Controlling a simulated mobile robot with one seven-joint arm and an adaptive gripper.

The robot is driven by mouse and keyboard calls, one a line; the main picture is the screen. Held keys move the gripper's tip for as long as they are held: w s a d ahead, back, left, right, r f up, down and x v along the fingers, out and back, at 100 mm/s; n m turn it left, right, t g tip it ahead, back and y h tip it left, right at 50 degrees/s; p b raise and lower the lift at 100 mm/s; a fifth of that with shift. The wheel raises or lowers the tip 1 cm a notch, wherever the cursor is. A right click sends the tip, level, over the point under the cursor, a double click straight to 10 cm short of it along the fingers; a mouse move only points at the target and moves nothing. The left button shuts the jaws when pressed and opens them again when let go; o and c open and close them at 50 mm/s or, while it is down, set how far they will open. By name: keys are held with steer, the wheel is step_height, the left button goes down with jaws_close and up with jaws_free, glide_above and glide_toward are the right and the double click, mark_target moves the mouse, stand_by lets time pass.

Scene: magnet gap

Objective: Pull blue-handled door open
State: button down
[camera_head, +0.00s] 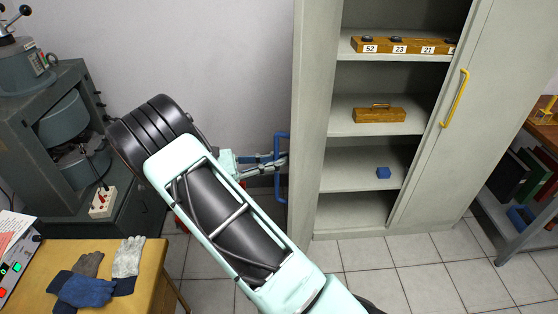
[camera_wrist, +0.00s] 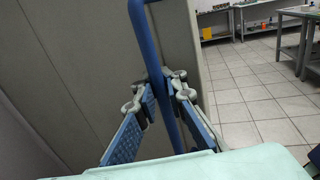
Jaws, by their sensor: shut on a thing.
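The blue handle (camera_head: 276,186) is an upright bar on the outer face of the grey left cabinet door (camera_head: 314,130). The door stands swung open, its inner side facing right and the left shelves in sight. My gripper (camera_head: 279,160) reaches in from the left and is shut on the handle's middle part. In the wrist view the blue handle (camera_wrist: 141,30) runs between the two fingers of my gripper (camera_wrist: 162,92), in front of the grey door face (camera_wrist: 85,60). The handle's lower end is hidden there.
The right door with a yellow handle (camera_head: 455,99) looks closed. Shelves hold a wooden box (camera_head: 379,115) and a blue block (camera_head: 383,172). A wooden table (camera_head: 150,262) with gloves (camera_head: 85,288) and a grey machine (camera_head: 60,120) stand left. Tiled floor (camera_head: 365,262) is clear in front.

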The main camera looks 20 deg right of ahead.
steer(key=shift+s+a+f, duration=0.1)
steer(key=shift+a+f, duration=0.05)
steer(key=shift+a, duration=0.05)
steer(key=c, duration=2)
jaws_free()
steer(key=shift+a, duration=0.1)
steer(key=shift+c, duration=0.2)
steer(key=a, duration=1.1)
steer(key=shift+w+a, duration=0.4)
steer(key=shift+w, duration=0.05)
